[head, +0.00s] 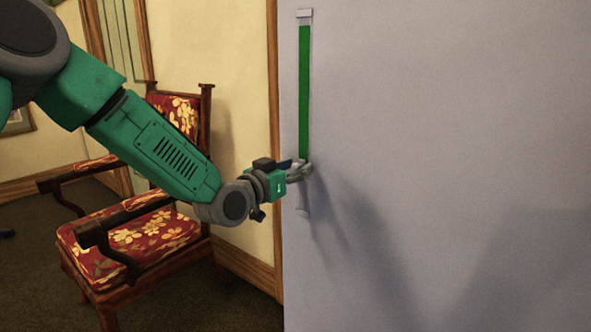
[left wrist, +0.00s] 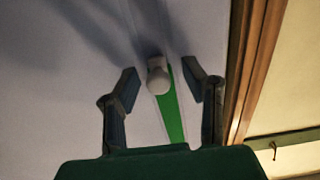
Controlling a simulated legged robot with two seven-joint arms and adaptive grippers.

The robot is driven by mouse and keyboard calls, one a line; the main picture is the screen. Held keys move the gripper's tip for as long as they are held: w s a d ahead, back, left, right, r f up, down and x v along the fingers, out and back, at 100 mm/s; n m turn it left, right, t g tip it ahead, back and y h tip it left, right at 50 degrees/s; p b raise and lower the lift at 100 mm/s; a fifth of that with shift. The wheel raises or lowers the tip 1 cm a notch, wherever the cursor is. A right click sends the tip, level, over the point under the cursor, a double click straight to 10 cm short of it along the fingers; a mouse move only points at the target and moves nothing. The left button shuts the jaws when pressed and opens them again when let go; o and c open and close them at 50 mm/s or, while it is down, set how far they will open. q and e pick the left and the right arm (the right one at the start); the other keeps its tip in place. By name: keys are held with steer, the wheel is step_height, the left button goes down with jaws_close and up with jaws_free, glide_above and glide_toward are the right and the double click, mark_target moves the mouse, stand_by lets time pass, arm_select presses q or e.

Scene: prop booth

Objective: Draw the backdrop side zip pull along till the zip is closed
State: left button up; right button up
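The backdrop (head: 450,120) is a large pale grey panel with an upright zip near its left edge. A green strip (head: 304,90) shows along the zip, from just under a pale top end piece (head: 305,13) down to my left gripper (head: 304,171). In the left wrist view, the pale round zip pull (left wrist: 157,76) stands between the two spread fingers, with a gap on each side. The green strip also shows there (left wrist: 171,110), on the gripper's side of the pull. In the head view the gripper largely hides the pull. My right gripper is not in view.
A wooden armchair (head: 130,236) with red floral upholstery stands at the left, behind my left arm. A wooden trim (head: 274,120) runs beside the backdrop's left edge. The backdrop is clear to the right of the zip.

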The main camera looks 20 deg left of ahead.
mark_target(304, 27)
arm_select(q)
jaws_close()
step_height(304, 27, up, 29)
steer(key=p, duration=1.8)
jaws_free()
